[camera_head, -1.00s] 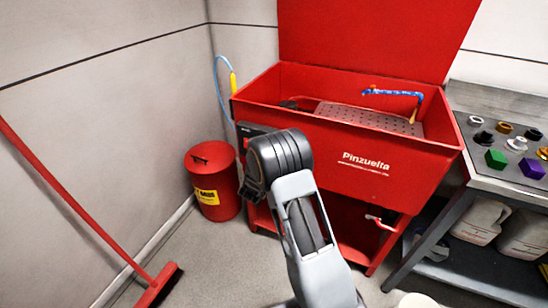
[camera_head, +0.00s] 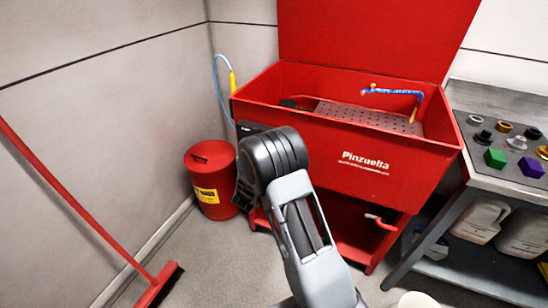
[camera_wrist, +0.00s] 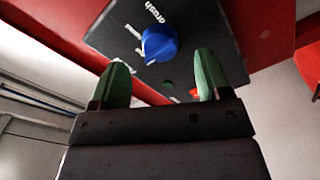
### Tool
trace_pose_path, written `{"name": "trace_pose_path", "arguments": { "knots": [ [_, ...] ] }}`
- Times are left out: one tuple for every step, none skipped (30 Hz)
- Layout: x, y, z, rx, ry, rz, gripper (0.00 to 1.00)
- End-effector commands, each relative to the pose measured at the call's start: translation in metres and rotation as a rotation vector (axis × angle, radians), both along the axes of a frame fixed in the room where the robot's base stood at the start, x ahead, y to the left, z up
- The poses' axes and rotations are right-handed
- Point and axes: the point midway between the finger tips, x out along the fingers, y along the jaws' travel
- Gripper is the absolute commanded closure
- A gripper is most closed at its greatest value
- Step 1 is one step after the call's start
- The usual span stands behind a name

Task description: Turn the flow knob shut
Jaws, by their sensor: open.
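The blue flow knob (camera_wrist: 159,43) sits on a dark panel (camera_wrist: 205,35) in the wrist view. A white mark and the word "brush" show beside it; other lettering is hard to read. My gripper (camera_wrist: 162,78) is open, with its two green fingertips apart. The knob shows just beyond the fingertips, roughly between their lines and a little toward the left one; nothing is between the fingers. I cannot tell whether either finger touches the knob.
A red bin (camera_head: 208,175) stands left of the washer. A red broom (camera_head: 75,215) leans at the left wall. A metal bench (camera_head: 470,165) with several knobs and blocks stands at the right.

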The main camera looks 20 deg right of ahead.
Motion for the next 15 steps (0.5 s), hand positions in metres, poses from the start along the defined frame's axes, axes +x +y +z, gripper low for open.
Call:
{"name": "trace_pose_path", "arguments": {
  "knots": [
    [-0.008, 0.01, 0.002, -0.001, 0.001, 0.004, 0.3],
    [-0.012, 0.015, 0.001, -0.002, 0.001, 0.004, 0.3],
    [-0.018, 0.021, 0.001, -0.001, 0.002, 0.004, 0.3],
    [-0.022, 0.026, 0.001, -0.002, 0.001, 0.004, 0.3],
    [-0.026, 0.03, 0.001, 0.0, 0.001, 0.004, 0.3],
    [-0.032, 0.035, 0.001, -0.002, 0.001, 0.004, 0.3],
    [-0.035, 0.039, 0.001, -0.001, 0.0, 0.004, 0.3],
    [-0.039, 0.043, 0.001, -0.001, 0.0, 0.004, 0.3],
    [-0.043, 0.048, 0.001, -0.001, 0.002, 0.004, 0.3],
    [-0.046, 0.051, 0.001, -0.001, 0.002, 0.004, 0.3],
    [-0.049, 0.054, 0.001, -0.002, 0.001, 0.003, 0.3],
    [-0.053, 0.058, 0.001, -0.001, 0.0, 0.003, 0.3],
    [-0.055, 0.061, 0.001, -0.001, 0.0, 0.003, 0.3],
    [-0.057, 0.063, 0.001, 0.0, 0.0, 0.002, 0.3],
    [-0.06, 0.065, 0.0, 0.0, 0.0, 0.002, 0.3]
  ]
}}
